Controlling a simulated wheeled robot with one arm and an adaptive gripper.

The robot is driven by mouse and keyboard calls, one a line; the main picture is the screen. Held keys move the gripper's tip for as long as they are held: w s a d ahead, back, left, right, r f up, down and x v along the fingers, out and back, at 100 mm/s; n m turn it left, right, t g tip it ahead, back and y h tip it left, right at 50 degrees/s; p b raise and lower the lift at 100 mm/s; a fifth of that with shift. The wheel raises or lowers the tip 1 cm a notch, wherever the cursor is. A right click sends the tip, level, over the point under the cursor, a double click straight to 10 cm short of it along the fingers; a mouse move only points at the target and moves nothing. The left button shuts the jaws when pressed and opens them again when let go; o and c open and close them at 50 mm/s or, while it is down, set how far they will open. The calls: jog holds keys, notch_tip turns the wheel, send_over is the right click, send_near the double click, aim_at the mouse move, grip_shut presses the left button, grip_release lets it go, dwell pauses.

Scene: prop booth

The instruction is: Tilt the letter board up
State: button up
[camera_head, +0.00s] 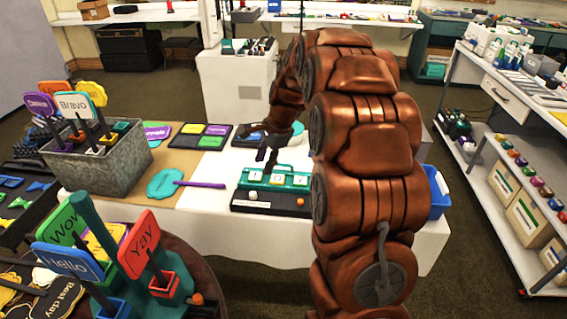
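A teal board (287,179) with pale tiles bearing characters, which looks like the letter board, sits on a black base on the white-covered table. It leans back at a low angle on the base. A white knob and an orange knob show on the front of the base. My gripper (267,161) hangs fingers-down just above and behind the board's left part. The fingers are dark and small here; I cannot tell how far apart they are or whether they touch the board. I see nothing held. My arm stands close to the board's right end.
A teal paddle sign (166,183) with a purple handle lies left of the board. A metal bin (100,165) of signs stands further left. Flat colour panels (203,135) lie behind. A blue bin (438,192) is at the right table end. A round stand of signs is at front left.

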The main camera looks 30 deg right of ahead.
aim_at(284, 165)
jog(key=w+d+f+m+t, duration=0.1)
jog(key=w+d+f+m, duration=0.25)
jog(key=d, duration=0.35)
jog(key=w+d+f+m+t, duration=0.15)
jog(key=w+d+m, duration=0.25)
jog(key=d, duration=0.4)
jog(key=shift+g+h, duration=0.25)
jog(key=shift+h, duration=0.05)
jog(key=shift+x, duration=4.25)
jog(key=shift+s+a, duration=0.1)
jog(key=shift+s, duration=0.1)
jog(key=shift+c, duration=0.2)
grip_shut()
